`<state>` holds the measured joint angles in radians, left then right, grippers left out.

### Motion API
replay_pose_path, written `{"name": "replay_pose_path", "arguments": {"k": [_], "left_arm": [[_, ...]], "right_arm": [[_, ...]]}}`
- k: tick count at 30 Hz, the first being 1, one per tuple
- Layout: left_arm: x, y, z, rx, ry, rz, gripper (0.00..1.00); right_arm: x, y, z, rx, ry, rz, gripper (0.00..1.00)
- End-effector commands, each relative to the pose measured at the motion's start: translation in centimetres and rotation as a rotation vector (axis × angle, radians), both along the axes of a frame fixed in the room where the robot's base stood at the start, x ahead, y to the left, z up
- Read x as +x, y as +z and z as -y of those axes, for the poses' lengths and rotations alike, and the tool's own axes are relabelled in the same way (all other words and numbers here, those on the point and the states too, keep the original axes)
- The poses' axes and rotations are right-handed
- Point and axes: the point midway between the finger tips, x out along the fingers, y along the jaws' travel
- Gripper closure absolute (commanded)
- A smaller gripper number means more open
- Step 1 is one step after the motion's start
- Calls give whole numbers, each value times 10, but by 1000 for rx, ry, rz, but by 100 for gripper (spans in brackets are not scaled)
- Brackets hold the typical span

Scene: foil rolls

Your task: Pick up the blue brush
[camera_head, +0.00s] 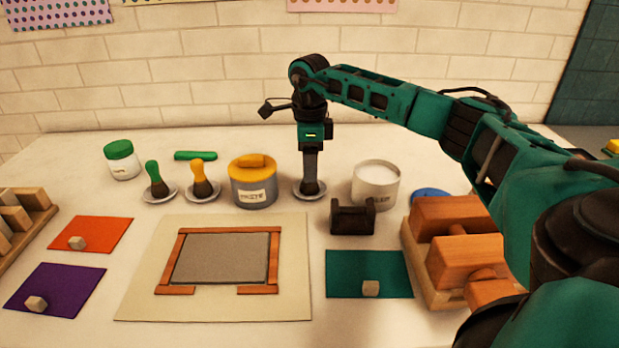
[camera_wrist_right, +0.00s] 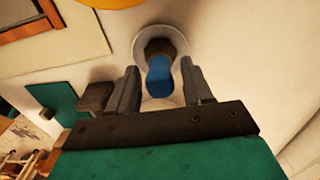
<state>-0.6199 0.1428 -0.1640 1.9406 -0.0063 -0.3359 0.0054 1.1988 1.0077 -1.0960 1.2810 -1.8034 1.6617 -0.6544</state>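The blue brush (camera_wrist_right: 160,77) stands upright on a small pale dish (camera_wrist_right: 136,45), bristles down. In the head view its dark bristles (camera_head: 310,188) show below my right gripper (camera_head: 310,175), which hides the handle. My right gripper points straight down over the brush. In the right wrist view the blue handle lies between the two fingers, with a gap on each side, so the gripper is open around it. My left gripper is in neither view.
A yellow brush (camera_head: 203,182) and a green brush (camera_head: 155,180) stand on dishes to the left. A grey jar (camera_head: 253,190) with a yellow lid and a white tub (camera_head: 376,188) flank the blue brush. A dark block (camera_head: 352,218) stands in front.

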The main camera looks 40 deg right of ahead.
Motion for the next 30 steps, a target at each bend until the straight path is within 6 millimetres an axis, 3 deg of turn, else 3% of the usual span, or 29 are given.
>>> {"name": "replay_pose_path", "arguments": {"k": [2,14,23,30], "left_arm": [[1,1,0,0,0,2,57],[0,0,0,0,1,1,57],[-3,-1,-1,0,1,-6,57],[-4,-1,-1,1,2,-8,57]], "right_arm": [[0,0,0,0,0,0,58],[0,0,0,0,0,0,96],[0,3,0,0,0,1,97],[1,27,0,0,0,4,97]]}}
